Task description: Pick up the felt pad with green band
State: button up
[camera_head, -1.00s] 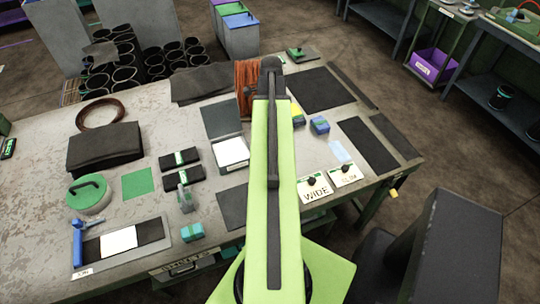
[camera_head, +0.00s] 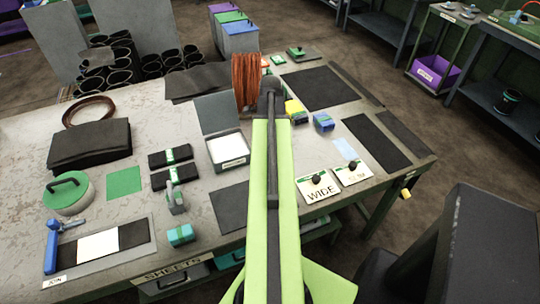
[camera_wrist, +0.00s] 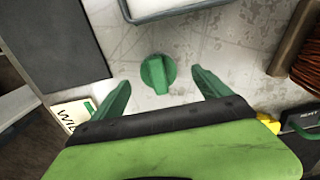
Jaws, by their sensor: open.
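Two flat black pads, each with a green band, lie on the table left of my arm in the head view: an upper one (camera_head: 157,160) and a lower one (camera_head: 158,181). I cannot tell whether either is the felt pad. In the wrist view a round green piece with a raised grip ridge (camera_wrist: 158,73) lies on the bare tabletop; any band on it does not show clearly. My gripper (camera_wrist: 160,77) is open, its two green fingers spread either side of this piece, without visible contact. In the head view my arm hides that spot.
A white-filled tray (camera_head: 228,147) and a dark sheet (camera_head: 230,208) lie left of my arm. A copper-coloured spool (camera_head: 245,84) stands behind. The WIDE card (camera_head: 319,188), a blue block (camera_head: 323,122) and a yellow block (camera_head: 294,110) are right. A teal block (camera_head: 181,234) is near the front edge.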

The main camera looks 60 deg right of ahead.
notch_tip(320, 180, down, 4)
jog(key=b, duration=0.3)
jog(key=shift+a+f, duration=0.1)
jog(key=shift+r, duration=0.2)
jog(key=c, duration=1.5)
notch_tip(320, 180, up, 5)
jog(key=p, duration=0.5)
jog(key=shift+f, duration=0.2)
jog(key=s+r+p, duration=0.2)
jog(key=s, duration=0.2)
jog(key=s+r+p, duration=0.2)
jog(key=s, duration=0.2)
jog(key=s+r+p, duration=0.2)
jog(key=s, duration=0.1)
jog(key=shift+s+a+r, duration=0.2)
jog(key=shift+s+a, duration=0.1)
jog(key=shift+s, duration=0.1)
